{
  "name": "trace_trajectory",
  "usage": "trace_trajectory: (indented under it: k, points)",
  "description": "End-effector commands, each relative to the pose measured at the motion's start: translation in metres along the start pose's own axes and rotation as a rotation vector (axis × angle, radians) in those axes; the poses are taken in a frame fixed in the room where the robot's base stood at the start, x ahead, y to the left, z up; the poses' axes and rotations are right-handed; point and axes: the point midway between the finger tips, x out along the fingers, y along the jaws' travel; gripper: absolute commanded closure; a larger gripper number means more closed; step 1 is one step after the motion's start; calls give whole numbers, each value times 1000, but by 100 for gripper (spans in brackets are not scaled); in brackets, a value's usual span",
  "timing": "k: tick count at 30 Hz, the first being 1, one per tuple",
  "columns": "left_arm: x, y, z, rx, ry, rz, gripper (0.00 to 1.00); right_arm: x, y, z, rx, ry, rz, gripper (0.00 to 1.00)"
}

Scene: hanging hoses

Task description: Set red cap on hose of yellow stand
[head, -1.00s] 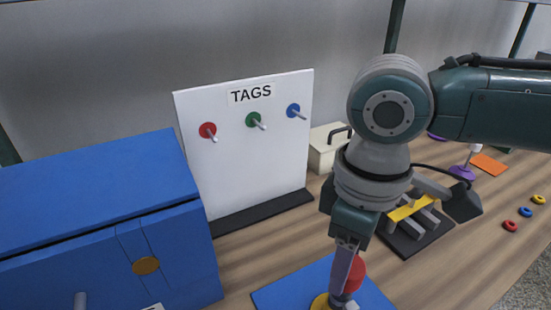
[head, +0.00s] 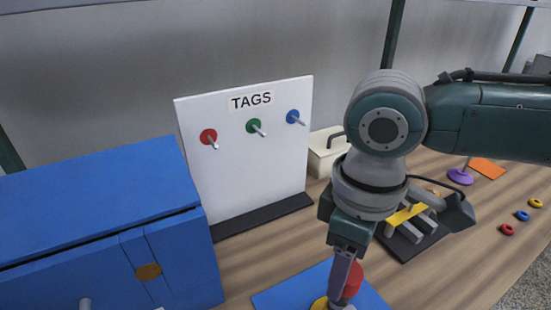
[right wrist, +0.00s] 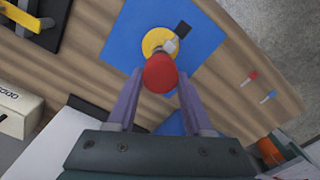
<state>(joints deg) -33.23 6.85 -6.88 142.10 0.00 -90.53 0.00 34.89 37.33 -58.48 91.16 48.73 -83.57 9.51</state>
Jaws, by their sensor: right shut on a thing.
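My right gripper (head: 346,282) points down over the blue mat (head: 275,292) and is shut on the red cap (head: 353,280). In the right wrist view, the red cap (right wrist: 160,73) sits between the two fingertips. The yellow stand (head: 320,303) is on the mat, partly cut off by the bottom of the head view. In the right wrist view, its round yellow base (right wrist: 153,42) shows just beyond the cap, with a pale grey hose end (right wrist: 170,46) beside the cap. I cannot tell whether cap and hose touch. My left gripper is not in view.
A blue cabinet (head: 90,200) stands at left. The white TAGS board (head: 250,180) with pegs is behind the mat. A black holder with a yellow part (head: 405,214) and a cream box (head: 322,160) stand behind my gripper. Small coloured rings (head: 522,215) lie at right.

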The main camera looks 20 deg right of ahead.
Motion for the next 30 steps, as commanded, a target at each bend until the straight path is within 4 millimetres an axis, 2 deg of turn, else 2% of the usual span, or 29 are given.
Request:
trace_trajectory:
  k: [14,30]
  points:
    - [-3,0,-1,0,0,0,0,1,0,0,0,-1,-1,100]
    - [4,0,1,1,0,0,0,14,0,0,0,0,-1,100]
